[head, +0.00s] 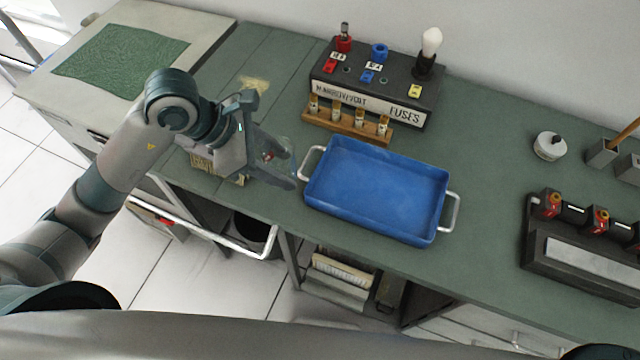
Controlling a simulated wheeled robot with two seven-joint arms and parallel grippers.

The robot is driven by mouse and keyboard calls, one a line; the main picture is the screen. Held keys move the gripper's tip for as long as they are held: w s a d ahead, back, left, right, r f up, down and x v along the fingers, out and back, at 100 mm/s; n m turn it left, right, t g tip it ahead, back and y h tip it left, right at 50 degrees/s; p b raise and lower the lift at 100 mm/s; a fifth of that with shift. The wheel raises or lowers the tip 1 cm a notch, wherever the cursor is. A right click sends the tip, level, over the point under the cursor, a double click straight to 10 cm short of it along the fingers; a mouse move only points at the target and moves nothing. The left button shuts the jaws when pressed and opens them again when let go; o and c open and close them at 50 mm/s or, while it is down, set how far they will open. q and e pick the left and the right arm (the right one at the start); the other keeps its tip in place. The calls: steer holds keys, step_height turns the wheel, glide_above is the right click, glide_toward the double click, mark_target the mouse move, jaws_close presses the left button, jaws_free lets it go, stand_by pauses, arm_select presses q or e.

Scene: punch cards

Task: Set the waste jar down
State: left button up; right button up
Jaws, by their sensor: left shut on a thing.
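The waste jar (281,158) looks like a small clear vessel with something red in it, and most of it is hidden by the fingers. My left gripper (286,164) is shut on it, over the green bench top just left of the blue tray. I cannot tell whether the jar's base touches the bench. My right gripper is not in view.
The blue tray (378,192) with white handles is empty, close to the right of the gripper. Behind it stand a wooden rack (347,122) of small vials and a black fuse box (371,91). A card stack (215,168) lies partly under my gripper.

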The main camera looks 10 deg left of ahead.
arm_select(q)
step_height(320, 180, down, 5)
steer(key=shift+s+f+p, duration=0.1)
steer(key=shift+p, duration=0.75)
steer(key=shift+f, duration=0.25)
step_height(320, 180, down, 4)
steer(key=shift+r+p, duration=0.25)
steer(key=shift+p, duration=0.45)
steer(key=shift+f, duration=0.35)
